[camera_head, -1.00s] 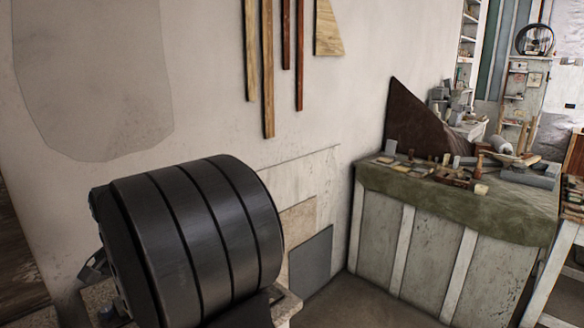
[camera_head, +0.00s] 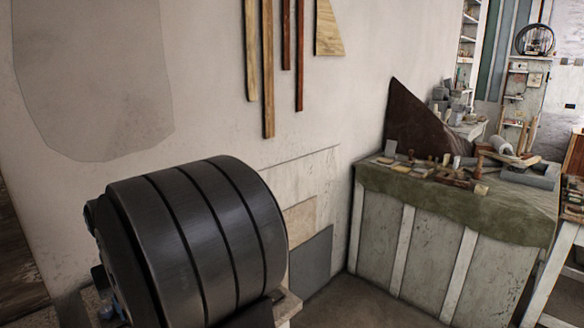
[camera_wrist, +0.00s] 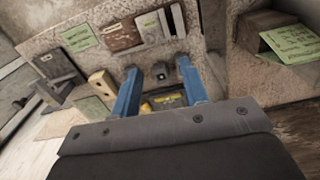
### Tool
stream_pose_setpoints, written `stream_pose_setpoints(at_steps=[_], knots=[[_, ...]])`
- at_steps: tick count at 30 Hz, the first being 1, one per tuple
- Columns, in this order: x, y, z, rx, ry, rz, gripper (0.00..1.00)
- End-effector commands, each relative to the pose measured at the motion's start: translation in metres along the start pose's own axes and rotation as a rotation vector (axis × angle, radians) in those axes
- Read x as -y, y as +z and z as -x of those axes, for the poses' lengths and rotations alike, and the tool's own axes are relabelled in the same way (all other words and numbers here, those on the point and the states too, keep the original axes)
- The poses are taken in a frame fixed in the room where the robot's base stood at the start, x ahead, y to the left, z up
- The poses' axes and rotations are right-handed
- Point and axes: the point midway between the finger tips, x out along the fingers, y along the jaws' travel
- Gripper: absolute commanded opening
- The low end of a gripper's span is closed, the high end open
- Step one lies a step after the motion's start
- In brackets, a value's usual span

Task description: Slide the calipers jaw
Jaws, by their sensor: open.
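My gripper (camera_wrist: 160,76) shows in the wrist view as two blue fingers standing apart, open, with no object clearly held. I cannot make out the calipers or their jaw for certain in either view. Between and below the fingers is a small yellow and black thing (camera_wrist: 166,101), too small and partly hidden to name.
The wrist view shows a speckled stone-like surface (camera_wrist: 85,30) with green notes (camera_wrist: 80,38), a brown block (camera_wrist: 118,35) and a pale wooden piece (camera_wrist: 102,82) close by. In the head view, a cluttered bench (camera_head: 410,240) with a green cloth stands right, near the wall.

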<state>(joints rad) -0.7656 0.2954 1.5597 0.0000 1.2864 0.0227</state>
Motion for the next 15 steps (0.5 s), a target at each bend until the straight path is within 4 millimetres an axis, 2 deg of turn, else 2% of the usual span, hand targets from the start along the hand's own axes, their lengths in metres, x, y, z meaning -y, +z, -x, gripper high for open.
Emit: stream_pose_setpoints(at_steps=[8, 14, 15], knots=[[0.0001, 0.0001, -0.0001, 0.0, 0.0, 0.006, 0.41], [0.0001, 0.0001, -0.0001, 0.0, 0.0, 0.005, 0.04], [0.0, 0.0001, -0.0001, 0.0, 0.0, 0.005, 0.0]])
